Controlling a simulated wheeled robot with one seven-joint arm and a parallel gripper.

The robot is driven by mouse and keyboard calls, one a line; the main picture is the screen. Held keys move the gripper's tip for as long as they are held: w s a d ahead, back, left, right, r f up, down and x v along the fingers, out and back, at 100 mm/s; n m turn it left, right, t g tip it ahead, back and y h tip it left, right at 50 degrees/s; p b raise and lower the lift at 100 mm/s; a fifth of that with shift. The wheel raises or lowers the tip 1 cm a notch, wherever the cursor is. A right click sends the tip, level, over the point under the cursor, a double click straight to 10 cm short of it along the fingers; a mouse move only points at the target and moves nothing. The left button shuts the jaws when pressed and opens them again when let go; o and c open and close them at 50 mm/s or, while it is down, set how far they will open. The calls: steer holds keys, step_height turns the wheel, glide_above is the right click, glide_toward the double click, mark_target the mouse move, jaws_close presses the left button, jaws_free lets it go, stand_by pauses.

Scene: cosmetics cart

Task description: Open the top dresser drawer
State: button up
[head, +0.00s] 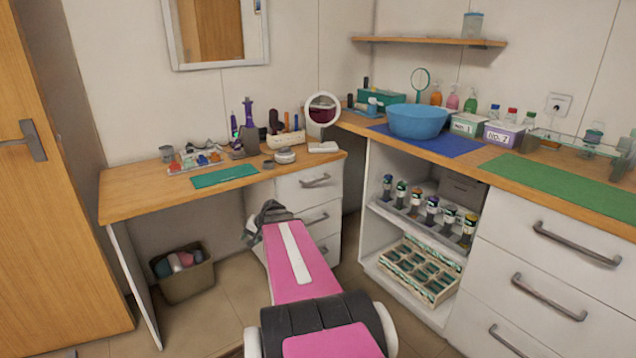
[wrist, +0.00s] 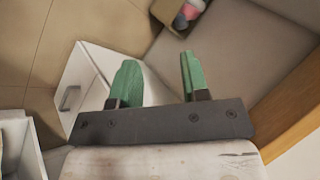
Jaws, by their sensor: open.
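A white dresser with a stack of drawers stands under the right end of the wooden desk. Its top drawer (head: 308,183) has a grey bar handle (head: 316,181) and looks shut in the head view. My gripper (head: 256,224) is in front of the dresser, at its left side and lower than the top handle. In the wrist view my gripper (wrist: 156,66) has its two green fingers apart, with nothing between them. The white dresser (wrist: 86,75) lies beyond and left of the fingers there, with one grey handle (wrist: 70,97) visible. The gripper is apart from that handle.
A second white cabinet with handled drawers (head: 560,245) and open shelves (head: 410,255) stands at the right. A waste bin (head: 183,273) is under the desk at the left. The desktop (head: 135,195) holds bottles and a round mirror (head: 322,108). My arm covers much of the floor.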

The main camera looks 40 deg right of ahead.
steer(key=w+d+r+m+t+h, duration=0.1)
steer(key=w+d+r+m+t, duration=0.2)
steer(key=d, duration=0.8)
steer(key=w+d+r+m+t, duration=0.2)
steer(key=d+m+t, duration=0.1)
steer(key=d, duration=0.7)
steer(key=m+t+h, duration=0.4)
steer(key=m, duration=0.1)
glide_toward(318, 180)
steer(key=w, duration=0.3)
steer(key=w+f, duration=0.1)
steer(key=w, duration=0.3)
steer(key=w+f, duration=0.1)
steer(key=w, duration=0.2)
steer(key=shift+w+d+f, duration=0.25)
jaws_close()
